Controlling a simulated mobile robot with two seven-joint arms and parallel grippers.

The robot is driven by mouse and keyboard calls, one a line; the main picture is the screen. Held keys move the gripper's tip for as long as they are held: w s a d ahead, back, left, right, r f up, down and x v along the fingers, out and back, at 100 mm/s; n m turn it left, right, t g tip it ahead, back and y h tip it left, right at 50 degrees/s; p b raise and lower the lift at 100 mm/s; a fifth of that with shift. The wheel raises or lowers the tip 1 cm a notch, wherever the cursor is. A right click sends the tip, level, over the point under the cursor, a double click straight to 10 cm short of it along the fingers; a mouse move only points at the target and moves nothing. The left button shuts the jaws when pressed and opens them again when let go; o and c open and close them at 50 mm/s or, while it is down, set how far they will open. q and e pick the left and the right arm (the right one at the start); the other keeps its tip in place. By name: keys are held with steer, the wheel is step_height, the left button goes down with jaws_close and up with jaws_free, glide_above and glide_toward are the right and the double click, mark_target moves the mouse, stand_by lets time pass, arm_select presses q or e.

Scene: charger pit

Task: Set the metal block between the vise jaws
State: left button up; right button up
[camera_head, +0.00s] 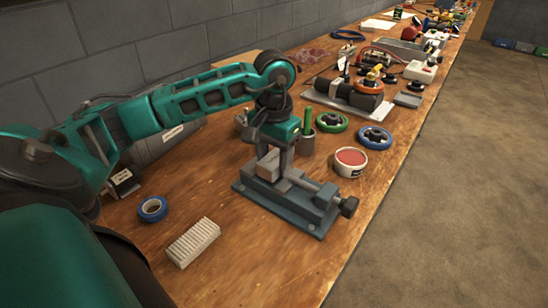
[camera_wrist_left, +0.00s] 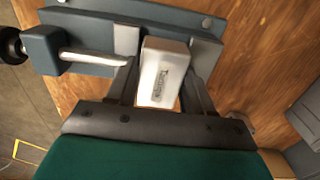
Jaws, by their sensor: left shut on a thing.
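The blue-grey vise (camera_head: 290,210) stands on the wooden bench, its screw handle at the right in the head view. In the left wrist view the vise (camera_wrist_left: 85,25) lies across the top. My left gripper (camera_head: 284,158) reaches down over the jaws. It is shut on the pale metal block (camera_wrist_left: 163,72), which has dark lettering on its face. In the wrist view the block lines up between the lighter jaw plate (camera_wrist_left: 127,40) and the jaw on the other side. I cannot tell whether it touches the vise bed. My right gripper is out of view.
A blue tape roll (camera_head: 152,209) and a white ribbed block (camera_head: 193,242) lie left of the vise. A red-topped tin (camera_head: 350,162) and green (camera_head: 331,122) and blue (camera_head: 375,138) handwheels stand beyond it. More parts crowd the far bench.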

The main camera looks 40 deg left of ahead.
arm_select(q)
steer(key=shift+f, duration=0.3)
steer(key=o, duration=1.3)
steer(key=shift+o, duration=0.2)
